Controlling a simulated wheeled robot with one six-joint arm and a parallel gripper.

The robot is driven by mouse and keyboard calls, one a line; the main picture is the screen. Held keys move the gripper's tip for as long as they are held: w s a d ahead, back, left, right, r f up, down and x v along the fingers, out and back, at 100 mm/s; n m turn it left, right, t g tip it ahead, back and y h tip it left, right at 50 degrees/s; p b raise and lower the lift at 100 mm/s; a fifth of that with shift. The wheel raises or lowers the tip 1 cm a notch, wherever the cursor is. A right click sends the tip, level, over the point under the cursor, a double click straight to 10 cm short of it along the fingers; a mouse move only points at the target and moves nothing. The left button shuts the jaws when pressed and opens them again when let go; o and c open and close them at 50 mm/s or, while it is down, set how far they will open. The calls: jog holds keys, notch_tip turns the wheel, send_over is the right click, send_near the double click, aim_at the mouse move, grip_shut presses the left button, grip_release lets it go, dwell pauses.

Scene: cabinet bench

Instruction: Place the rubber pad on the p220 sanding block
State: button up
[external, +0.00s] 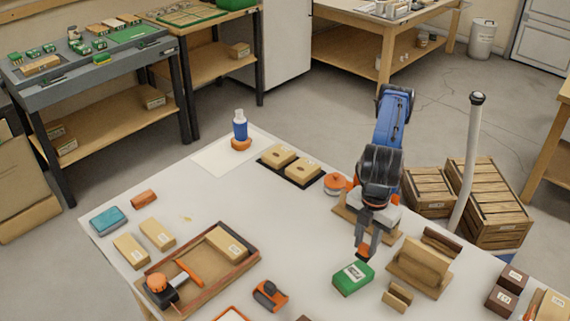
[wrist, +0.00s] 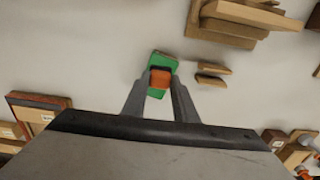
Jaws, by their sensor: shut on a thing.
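My gripper (external: 364,246) is shut on a small orange-brown piece, which I take to be the rubber pad (wrist: 161,77). In the wrist view it sits between the two fingertips (wrist: 160,84). Directly below is a green block with a white label (external: 353,278), lying on the white table; it also shows behind the held piece in the wrist view (wrist: 157,61). The label is too small to read, so I cannot tell whether this is the p220 sanding block. The held piece appears above the green block, but I cannot tell whether they touch.
Wooden stands (external: 419,263) and small wooden pieces (external: 397,296) are close on the right. An orange tool (external: 270,294) lies to the left. A wooden tray (external: 205,284) and several tan blocks (external: 157,234) stand further left. Dark red blocks (external: 501,300) are at the far right.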

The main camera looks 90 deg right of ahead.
aim_at(365, 245)
jog(key=shift+f, duration=2.05)
jog(key=shift+f, duration=0.1)
jog(key=o, duration=1.1)
jog(key=shift+c, duration=0.2)
notch_tip(365, 245, up, 12)
jog(key=shift+f, duration=0.2)
jog(key=shift+r, duration=0.35)
